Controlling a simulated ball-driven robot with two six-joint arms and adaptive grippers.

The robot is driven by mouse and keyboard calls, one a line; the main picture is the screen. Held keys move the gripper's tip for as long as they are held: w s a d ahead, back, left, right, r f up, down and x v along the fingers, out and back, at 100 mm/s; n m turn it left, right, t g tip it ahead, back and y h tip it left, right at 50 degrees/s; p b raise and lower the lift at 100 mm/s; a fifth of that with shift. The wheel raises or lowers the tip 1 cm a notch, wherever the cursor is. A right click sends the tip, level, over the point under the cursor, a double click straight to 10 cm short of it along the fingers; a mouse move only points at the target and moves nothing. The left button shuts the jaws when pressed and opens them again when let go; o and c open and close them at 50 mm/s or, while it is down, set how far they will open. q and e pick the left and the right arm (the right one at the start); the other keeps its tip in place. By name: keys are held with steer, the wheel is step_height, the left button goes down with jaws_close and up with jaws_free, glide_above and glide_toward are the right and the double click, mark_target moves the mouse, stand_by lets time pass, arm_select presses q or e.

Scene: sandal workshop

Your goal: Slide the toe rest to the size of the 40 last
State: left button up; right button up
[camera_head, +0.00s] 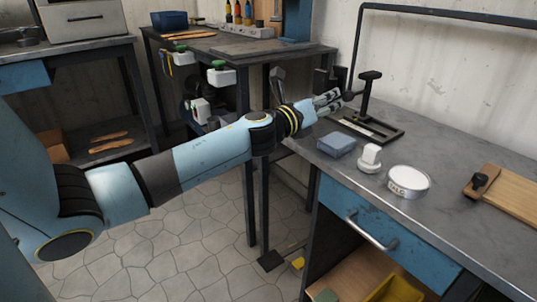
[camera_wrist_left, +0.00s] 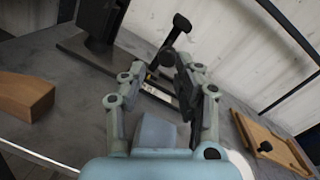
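A black stand (camera_head: 378,128) with a slotted base, a pale scale strip and an upright post with a crossbar is on the grey bench; it also shows in the wrist view (camera_wrist_left: 182,28). A round black knob (camera_head: 348,96) is at the stand's left side, and in the wrist view it (camera_wrist_left: 167,57) lies at my left fingertips. My left gripper (camera_head: 330,101) points at it, with its fingers (camera_wrist_left: 168,76) apart. Whether they touch the knob I cannot tell. Which part is the toe rest, and the scale's marks, are too small to tell. No 40 last can be made out. My right gripper is out of view.
A wooden board (camera_head: 510,192) with a black clamp lies right. The wrist view shows a brown wooden block (camera_wrist_left: 25,97) at left.

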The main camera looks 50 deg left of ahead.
arm_select(q)
steer(key=s+f+n+g+y+p, duration=0.2)
steer(key=s+f+n+g+y, duration=0.2)
steer(key=s+f+n, duration=1.2)
steer(key=n+g, duration=0.2)
steer(key=g, duration=0.1)
steer(key=shift+a+f+n+g, duration=0.15)
steer(key=shift+n+g, duration=0.25)
